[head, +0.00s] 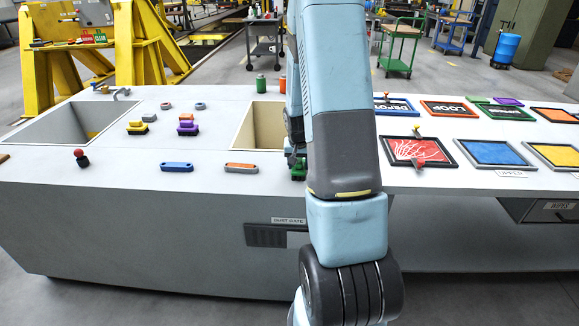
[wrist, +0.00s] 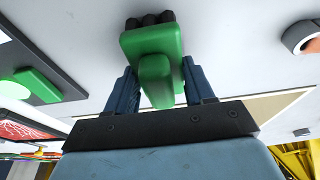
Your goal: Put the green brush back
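The green brush (wrist: 152,50), with a green body and dark bristles, sits between the two fingers of my gripper (wrist: 160,85) in the wrist view. In the head view the green brush (head: 299,169) shows low beside my arm, by the right end of the cream-lined bin. My arm hides most of the gripper there. I cannot tell whether the brush touches the table. A yellow brush (head: 137,128) and a purple brush (head: 187,128) stand on the white table to the left.
The cream-lined bin (head: 246,134) and a grey sink (head: 62,124) open into the table. Blue (head: 177,167) and orange (head: 241,168) oblong pieces lie near the front. Framed coloured panels, including a red one (head: 418,151), cover the right side.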

